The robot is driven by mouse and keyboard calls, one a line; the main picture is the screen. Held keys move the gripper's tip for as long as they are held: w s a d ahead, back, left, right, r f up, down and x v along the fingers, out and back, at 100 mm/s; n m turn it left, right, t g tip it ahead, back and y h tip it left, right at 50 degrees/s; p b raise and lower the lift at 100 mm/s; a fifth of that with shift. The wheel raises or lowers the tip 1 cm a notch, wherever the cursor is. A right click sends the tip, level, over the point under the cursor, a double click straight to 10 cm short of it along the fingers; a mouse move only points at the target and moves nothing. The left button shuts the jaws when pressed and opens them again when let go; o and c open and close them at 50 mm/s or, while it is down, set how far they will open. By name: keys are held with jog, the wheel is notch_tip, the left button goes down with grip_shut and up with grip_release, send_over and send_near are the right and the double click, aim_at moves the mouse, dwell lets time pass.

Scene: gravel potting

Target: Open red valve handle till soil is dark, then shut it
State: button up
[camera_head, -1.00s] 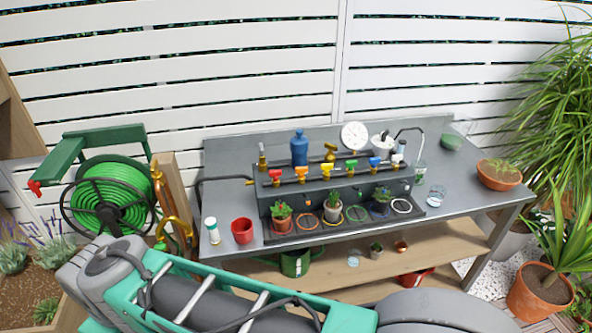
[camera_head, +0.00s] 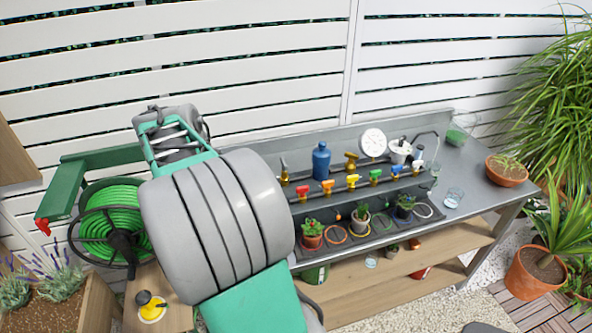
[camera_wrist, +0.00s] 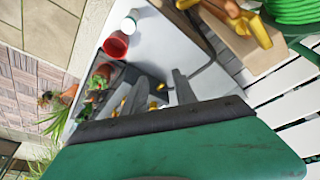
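The red valve handle (camera_head: 302,191) is at the left end of a row of coloured handles on the grey pipe rack in the head view. Below it, a terracotta pot (camera_head: 312,233) with a small plant stands on the dark tray; its soil is too small to judge. My arm hides the bench left of the rack, and my gripper is hidden in the head view. In the wrist view my gripper (camera_wrist: 165,90) shows two grey fingers apart with nothing seen between them, above the bench. I cannot make out the red handle there.
Orange (camera_head: 328,187), yellow (camera_head: 352,181), green (camera_head: 375,175) and blue handles follow to the right. A blue bottle (camera_head: 321,160) and a dial (camera_head: 373,142) stand behind. A red cup (camera_wrist: 116,45) is on the bench. A green hose reel (camera_head: 115,225) is at left.

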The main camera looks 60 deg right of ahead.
jog(key=s+d+r+m+g+p, duration=0.15)
jog(key=s+d+m, duration=0.3)
jog(key=d, duration=0.45)
jog(key=m+g, duration=0.1)
jog(key=m, duration=0.4)
send_near(303, 187)
jog(key=w, duration=0.1)
jog(key=shift+m+g, duration=0.35)
jog(key=p+x, duration=0.2)
jog(key=x, duration=0.6)
jog(key=shift+s, duration=0.2)
jog(key=shift+d+f, duration=0.1)
jog(key=shift+f, duration=0.25)
jog(key=shift+c, duration=0.2)
grip_shut()
